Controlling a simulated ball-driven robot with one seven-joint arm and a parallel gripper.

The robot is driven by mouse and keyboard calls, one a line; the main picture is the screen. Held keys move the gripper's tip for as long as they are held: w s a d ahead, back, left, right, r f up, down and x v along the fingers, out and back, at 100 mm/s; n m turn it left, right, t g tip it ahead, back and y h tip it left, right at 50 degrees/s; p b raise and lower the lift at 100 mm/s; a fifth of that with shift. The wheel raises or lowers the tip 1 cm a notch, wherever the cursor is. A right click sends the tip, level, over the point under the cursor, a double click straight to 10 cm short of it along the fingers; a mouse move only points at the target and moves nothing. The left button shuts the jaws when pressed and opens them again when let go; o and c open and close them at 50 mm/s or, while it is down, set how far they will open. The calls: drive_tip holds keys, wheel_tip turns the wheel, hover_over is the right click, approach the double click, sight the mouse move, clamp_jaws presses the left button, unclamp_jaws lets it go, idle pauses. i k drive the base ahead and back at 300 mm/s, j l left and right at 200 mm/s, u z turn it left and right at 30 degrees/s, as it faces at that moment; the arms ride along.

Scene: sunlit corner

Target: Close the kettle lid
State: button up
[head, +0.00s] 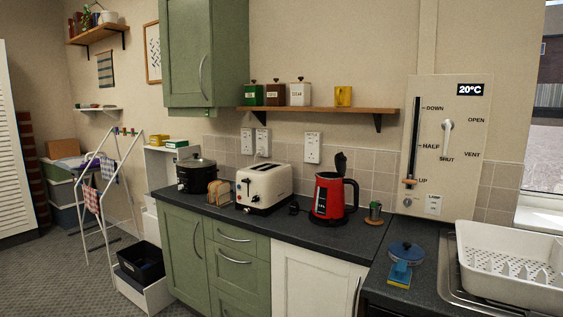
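A red kettle (330,198) with a black handle and black base stands upright on the dark worktop (262,224), right of the toaster. Its black lid (341,162) is open and stands up above the kettle's top. The kettle's handle is on its right side. My gripper is not in view.
A cream toaster (264,187), a toast rack with bread (219,192) and a black slow cooker (196,175) stand left of the kettle. A wooden shelf (318,109) with canisters hangs above. A white dish rack (515,265) is at the right.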

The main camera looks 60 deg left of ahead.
sight(340, 160)
drive_tip(key=u, duration=1.4)
drive_tip(key=i, duration=0.2)
